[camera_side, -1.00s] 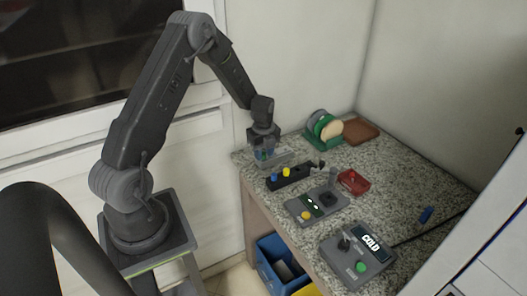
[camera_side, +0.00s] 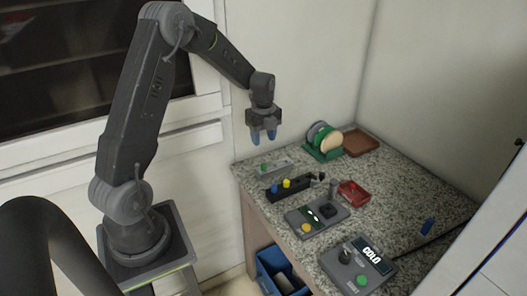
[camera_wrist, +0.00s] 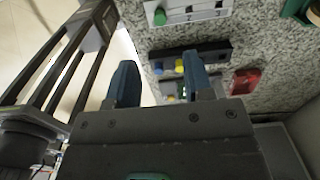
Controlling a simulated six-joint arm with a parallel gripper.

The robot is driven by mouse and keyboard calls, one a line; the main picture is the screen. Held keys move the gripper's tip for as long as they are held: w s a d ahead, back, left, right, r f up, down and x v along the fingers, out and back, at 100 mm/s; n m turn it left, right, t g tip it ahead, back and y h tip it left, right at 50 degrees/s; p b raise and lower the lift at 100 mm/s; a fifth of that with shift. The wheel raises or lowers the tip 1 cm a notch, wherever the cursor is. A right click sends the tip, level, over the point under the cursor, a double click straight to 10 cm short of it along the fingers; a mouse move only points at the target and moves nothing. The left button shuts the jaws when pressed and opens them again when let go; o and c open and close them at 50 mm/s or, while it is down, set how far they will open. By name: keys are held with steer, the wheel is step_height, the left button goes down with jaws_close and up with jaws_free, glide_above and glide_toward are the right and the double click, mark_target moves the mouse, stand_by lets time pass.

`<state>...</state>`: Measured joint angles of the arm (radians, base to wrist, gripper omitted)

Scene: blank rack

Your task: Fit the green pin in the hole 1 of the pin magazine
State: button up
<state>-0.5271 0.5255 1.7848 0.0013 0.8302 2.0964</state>
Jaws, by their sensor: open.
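The green pin (camera_side: 264,167) stands at the left end of a light grey block (camera_side: 280,164), which looks like the pin magazine, at the back left of the counter. In the wrist view the green pin (camera_wrist: 159,17) shows at the left end of the block (camera_wrist: 200,11), near the top edge. Its lower part is hidden, and I cannot read the hole numbers. My gripper (camera_side: 264,136) is open and empty, above the block and apart from the pin. Its two blue fingers (camera_wrist: 158,80) show in the wrist view.
A black rack (camera_side: 299,184) with a blue pin (camera_side: 275,188) and a yellow pin (camera_side: 287,183) lies just in front. Beyond are a grey device (camera_side: 325,212), a red tray (camera_side: 353,193), a display box (camera_side: 357,266), a green plate stand (camera_side: 322,152) and a brown tray (camera_side: 361,143).

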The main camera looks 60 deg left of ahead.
steer(key=shift+r, duration=1.5)
steer(key=shift+d+r, duration=0.1)
steer(key=s+d+r+n+t, duration=0.1)
steer(key=s+d+r+n, duration=0.25)
steer(key=d+r, duration=0.45)
steer(key=s+d+r+n+t, duration=0.2)
steer(key=s+d+r+n, duration=0.1)
steer(key=s+d+n, duration=0.4)
steer(key=s+d+r+n+t, duration=0.2)
steer(key=s+d+r+n, duration=0.1)
steer(key=s+d+n, duration=0.4)
steer(key=s, duration=0.2)
steer(key=shift+s+d+r+t, duration=0.2)
steer(key=shift+s+d+t, duration=0.1)
steer(key=shift+s+d, duration=0.05)
